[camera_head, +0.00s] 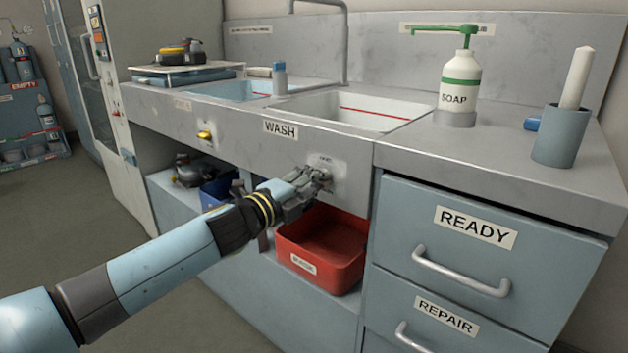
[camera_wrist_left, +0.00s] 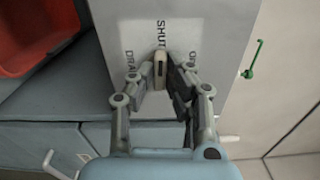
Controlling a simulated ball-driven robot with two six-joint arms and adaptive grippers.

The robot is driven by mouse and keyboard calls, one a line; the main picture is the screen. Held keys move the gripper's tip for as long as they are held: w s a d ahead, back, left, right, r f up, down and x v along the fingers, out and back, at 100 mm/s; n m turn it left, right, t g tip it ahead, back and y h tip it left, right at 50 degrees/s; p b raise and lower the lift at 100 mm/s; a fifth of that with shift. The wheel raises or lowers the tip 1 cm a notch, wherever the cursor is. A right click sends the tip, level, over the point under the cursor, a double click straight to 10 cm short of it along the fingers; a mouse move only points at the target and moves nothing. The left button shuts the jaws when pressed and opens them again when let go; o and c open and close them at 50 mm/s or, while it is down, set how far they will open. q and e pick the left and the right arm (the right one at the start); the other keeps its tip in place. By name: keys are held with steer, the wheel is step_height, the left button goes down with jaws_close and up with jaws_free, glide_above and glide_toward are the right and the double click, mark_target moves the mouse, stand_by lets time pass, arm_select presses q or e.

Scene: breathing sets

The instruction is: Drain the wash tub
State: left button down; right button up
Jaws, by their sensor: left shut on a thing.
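The wash tub (camera_head: 352,113) is a white basin with a red line inside, set in the counter behind the WASH label (camera_head: 280,128). I cannot tell how much water it holds. A small pale lever (camera_wrist_left: 160,68) sits on the tub's front panel. In the left wrist view it stands in line with the SHUT lettering (camera_wrist_left: 160,34), with partly hidden lettering, apparently DRAIN, to its left. My left gripper (camera_head: 318,178) is at that panel, shut on the lever, with its fingertips on both sides; it also shows in the left wrist view (camera_wrist_left: 163,82). My right gripper is out of view.
A red bin (camera_head: 325,245) stands on the shelf below the lever. A second basin (camera_head: 228,91) and a yellow knob (camera_head: 204,135) are to the left. A soap bottle (camera_head: 459,85) and a grey-blue cup (camera_head: 562,137) stand right.

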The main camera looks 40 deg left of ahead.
arm_select(q)
steer(key=shift+n, duration=0.6)
steer(key=c, duration=1.3)
jaws_free()
steer(key=shift+c, duration=0.2)
steer(key=shift+s, duration=0.1)
